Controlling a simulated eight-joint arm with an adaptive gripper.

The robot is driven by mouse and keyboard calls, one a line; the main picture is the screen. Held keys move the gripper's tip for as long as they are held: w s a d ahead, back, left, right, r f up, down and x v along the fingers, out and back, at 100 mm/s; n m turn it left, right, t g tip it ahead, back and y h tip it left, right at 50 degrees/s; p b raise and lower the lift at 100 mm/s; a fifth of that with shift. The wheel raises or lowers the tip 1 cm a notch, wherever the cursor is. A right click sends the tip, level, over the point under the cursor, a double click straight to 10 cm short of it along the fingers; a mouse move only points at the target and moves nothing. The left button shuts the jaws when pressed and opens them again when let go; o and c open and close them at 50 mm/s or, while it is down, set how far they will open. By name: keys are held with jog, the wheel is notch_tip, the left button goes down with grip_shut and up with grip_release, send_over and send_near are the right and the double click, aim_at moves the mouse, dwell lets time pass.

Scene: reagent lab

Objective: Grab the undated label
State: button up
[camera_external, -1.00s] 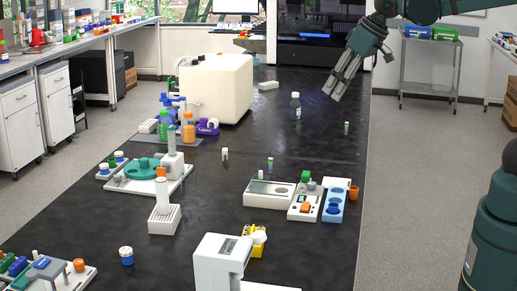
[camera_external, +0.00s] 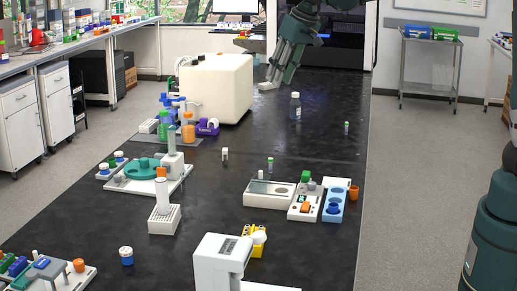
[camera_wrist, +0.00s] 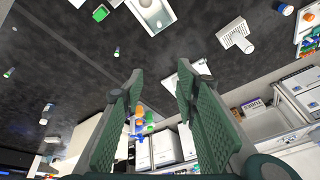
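I cannot make out which item is the undated label; no label text is readable. In the wrist view a small green-capped vial (camera_wrist: 116,52) and the bottle (camera_wrist: 46,115) lie to the left of my fingers. My gripper (camera_external: 274,74) is above the far part of the bench, behind the bottle. In the wrist view its fingers (camera_wrist: 160,84) are apart with nothing held between them.
A large white box (camera_external: 215,88) stands at the back left of the bench. White instruments (camera_external: 270,193), a blue rack (camera_external: 333,205) and a vial stand with a teal disc (camera_external: 143,168) stand nearer. The bench between the bottle and instruments is mostly clear.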

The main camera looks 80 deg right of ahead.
jog(key=w+d+f+m, duration=0.2)
jog(key=w+d+f, duration=0.2)
jog(key=w+d, duration=0.5)
jog(key=m+g, duration=0.4)
jog(key=m, duration=0.2)
send_over(225, 149)
jog(key=a, duration=0.1)
jog(key=f, duration=2.9)
jog(key=shift+s+f, duration=0.25)
jog(key=shift+d+f+m, duration=0.25)
jog(key=shift+f+m, duration=0.05)
jog(key=shift+f, duration=0.05)
jog(key=shift+d+f, duration=0.1)
jog(key=shift+f, duration=1.15)
jog(key=shift+w, duration=0.1)
jog(key=shift+w+d+f, duration=0.1)
jog(key=shift+f, duration=1.2)
jog(key=shift+w+d+f, duration=0.1)
jog(key=shift+f, duration=1.2)
